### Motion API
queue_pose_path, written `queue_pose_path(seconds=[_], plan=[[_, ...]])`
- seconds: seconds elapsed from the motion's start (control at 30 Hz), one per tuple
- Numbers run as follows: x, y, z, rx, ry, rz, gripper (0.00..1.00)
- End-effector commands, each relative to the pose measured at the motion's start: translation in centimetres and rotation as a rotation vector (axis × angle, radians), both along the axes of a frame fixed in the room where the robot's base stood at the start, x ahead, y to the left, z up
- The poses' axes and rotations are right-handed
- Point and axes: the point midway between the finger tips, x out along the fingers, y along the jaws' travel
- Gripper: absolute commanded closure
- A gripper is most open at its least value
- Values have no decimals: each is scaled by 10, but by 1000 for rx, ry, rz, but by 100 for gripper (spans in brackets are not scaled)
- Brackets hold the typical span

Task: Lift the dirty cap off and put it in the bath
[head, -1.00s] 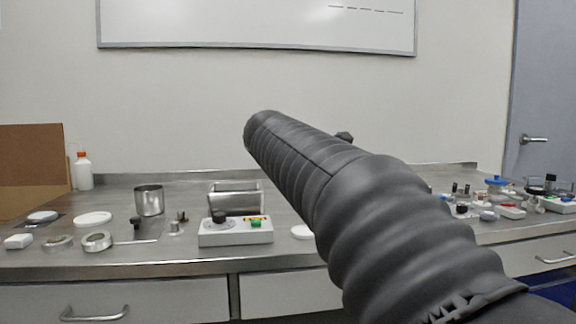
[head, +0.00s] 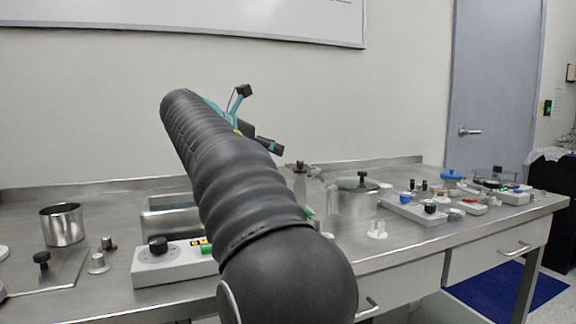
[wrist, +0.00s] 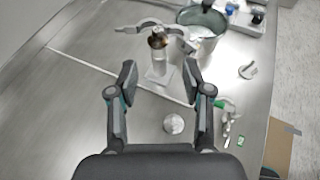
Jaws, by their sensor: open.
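A dark brown cap (wrist: 157,40) sits on top of an upright metal column on a pale base (wrist: 158,76), with curved grey arms at its sides. The column (head: 300,188) also shows in the head view, partly blurred. My gripper (wrist: 160,82) is open and empty, its two fingers apart with the column's base seen between them and the cap beyond. In the head view my gripper (head: 256,117) is raised above the bench, partly behind my arm. A rectangular metal tank (head: 168,220), likely the bath, stands behind the control box and is partly hidden by my arm.
A lidded pot (head: 354,203) stands right of the column. A control box (head: 165,266) with a black knob is in front of the tank. A steel beaker (head: 63,226) stands at left. Several small items crowd the bench's right end. A small round disc (wrist: 174,123) lies near my gripper.

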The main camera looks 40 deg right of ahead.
Motion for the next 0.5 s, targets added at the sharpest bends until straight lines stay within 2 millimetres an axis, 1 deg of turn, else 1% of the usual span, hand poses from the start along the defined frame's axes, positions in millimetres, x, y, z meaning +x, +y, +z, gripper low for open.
queue_pose_path(seconds=[0.07, 0.17, 0.4, 0.5], plan=[[0, -3, 0, -2, 2, -1, 50], [2, -12, -5, -3, 3, -4, 50], [10, -51, -22, -2, 3, -4, 50], [14, -65, -27, -2, 3, -3, 50]])
